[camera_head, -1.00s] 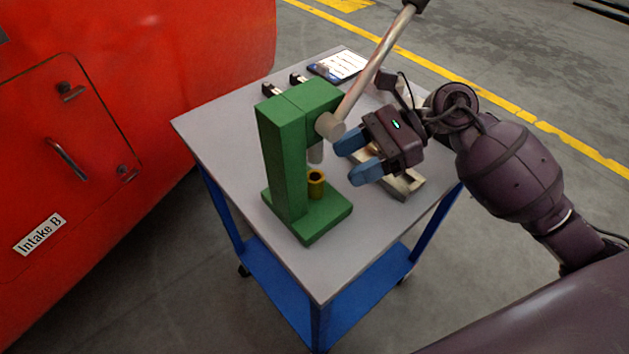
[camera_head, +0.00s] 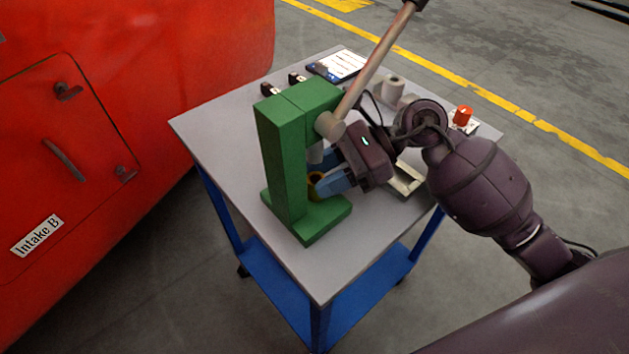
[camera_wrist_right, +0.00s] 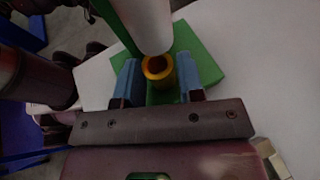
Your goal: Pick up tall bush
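The tall bush (camera_wrist_right: 158,68), a short yellow-gold hollow cylinder, stands upright on the green base of the arbor press (camera_head: 283,150), under the grey ram (camera_wrist_right: 146,25). In the head view the bush (camera_head: 316,180) is partly hidden by my right gripper (camera_head: 326,176). My right gripper is open, with its blue fingers on either side of the bush. In the right wrist view the bush lies between the fingertips of the gripper (camera_wrist_right: 160,80), with small gaps showing. My left gripper is not in view.
The press's long lever (camera_head: 375,60) rises above my right gripper. On the grey table (camera_head: 215,120) are a tray (camera_head: 408,180), a tablet (camera_head: 337,65), grey cylinders (camera_head: 392,87) and a red button (camera_head: 462,115). A red train nosecone (camera_head: 130,80) stands at left.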

